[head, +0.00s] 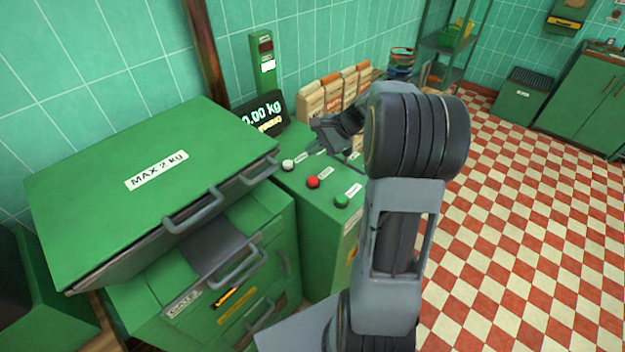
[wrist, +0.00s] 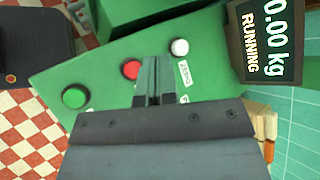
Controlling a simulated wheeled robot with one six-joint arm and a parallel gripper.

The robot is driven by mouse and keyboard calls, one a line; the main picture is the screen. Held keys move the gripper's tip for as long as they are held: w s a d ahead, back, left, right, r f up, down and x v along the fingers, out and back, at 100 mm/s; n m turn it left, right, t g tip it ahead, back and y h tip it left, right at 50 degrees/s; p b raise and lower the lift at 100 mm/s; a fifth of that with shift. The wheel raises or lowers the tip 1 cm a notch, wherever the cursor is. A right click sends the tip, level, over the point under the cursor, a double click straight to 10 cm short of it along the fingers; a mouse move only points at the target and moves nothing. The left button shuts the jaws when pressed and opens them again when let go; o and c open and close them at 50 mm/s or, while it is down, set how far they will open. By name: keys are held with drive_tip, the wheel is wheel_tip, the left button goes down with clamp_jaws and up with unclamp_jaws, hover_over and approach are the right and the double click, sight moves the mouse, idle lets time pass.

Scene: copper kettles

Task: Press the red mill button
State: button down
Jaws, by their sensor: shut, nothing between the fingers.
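The red button (head: 312,182) sits on top of a green cabinet (head: 325,213), between a white button (head: 288,165) and a green button (head: 341,201). In the wrist view the red button (wrist: 131,69) shows just left of the fingertips. The white button (wrist: 180,47) is to their right and the green button (wrist: 75,96) further left. My gripper (head: 318,148) is shut and empty, over the far part of the cabinet top. It also shows in the wrist view (wrist: 157,62). I cannot tell how high the tips are above the surface. The label beside the red button is partly hidden in the wrist view.
A display (wrist: 264,38) reads 0.00 kg and RUNNING. A large green lid (head: 150,180) marked MAX 2 kg, with handles, stands close left of the buttons. Paper bags (head: 335,92) stand behind the cabinet. The checkered floor (head: 510,220) at right is open.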

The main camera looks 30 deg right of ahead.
sight(314, 181)
drive_tip(key=shift+f+b, duration=3.25)
drive_tip(key=shift+f, duration=1.1)
drive_tip(key=shift+f, duration=0.2)
drive_tip(key=shift+f+b, duration=0.25)
drive_tip(key=shift+b, duration=0.05)
drive_tip(key=shift+f+b, duration=0.35)
drive_tip(key=shift+f, duration=0.15)
drive_tip(key=shift+r, duration=0.15)
drive_tip(key=shift+r+p, duration=0.8)
wheel_tip(314, 181, up, 5)
drive_tip(key=p, duration=0.4)
